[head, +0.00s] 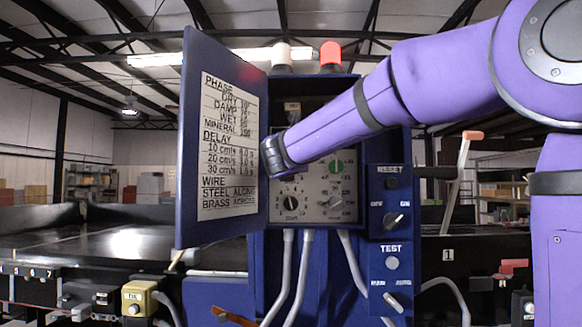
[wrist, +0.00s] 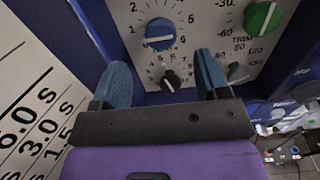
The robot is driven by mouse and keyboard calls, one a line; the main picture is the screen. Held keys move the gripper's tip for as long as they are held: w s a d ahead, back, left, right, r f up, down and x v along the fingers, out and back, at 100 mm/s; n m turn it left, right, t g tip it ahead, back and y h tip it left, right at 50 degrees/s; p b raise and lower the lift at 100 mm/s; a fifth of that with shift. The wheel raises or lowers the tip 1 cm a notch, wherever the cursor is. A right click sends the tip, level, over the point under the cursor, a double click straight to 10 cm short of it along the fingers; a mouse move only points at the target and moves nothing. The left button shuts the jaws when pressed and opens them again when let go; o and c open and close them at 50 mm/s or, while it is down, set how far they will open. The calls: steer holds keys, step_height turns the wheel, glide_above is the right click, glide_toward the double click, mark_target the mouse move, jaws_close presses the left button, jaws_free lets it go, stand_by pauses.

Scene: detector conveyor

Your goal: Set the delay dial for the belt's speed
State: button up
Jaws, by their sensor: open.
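My gripper (wrist: 165,76) is open and empty, its two blue fingers pointing at the control panel (head: 349,216) inside the open cabinet. In the wrist view a small black dial (wrist: 170,80) with a numbered scale shows between the fingers, untouched as far as I can see. A larger blue knob (wrist: 160,33) is above it. The black dial (head: 291,203) also shows in the head view, below my wrist, which hides the upper left panel. Which knob is the delay dial is not readable. The door chart (head: 229,150) lists delays by belt speed, including 6.0 s and 3.0 s.
A green knob (head: 337,166) and a grey knob (head: 335,203) sit at the panel's right. The open cabinet door (head: 190,140) stands close at the left. RESET and TEST controls (head: 392,262) are on the right. A dark conveyor (head: 100,245) lies at left.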

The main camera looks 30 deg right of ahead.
steer(key=x, duration=0.8)
steer(key=shift+w+d, duration=0.1)
steer(key=shift+w, duration=0.05)
steer(key=shift+c, duration=0.2)
steer(key=c, duration=0.8)
steer(key=shift+c, duration=0.2)
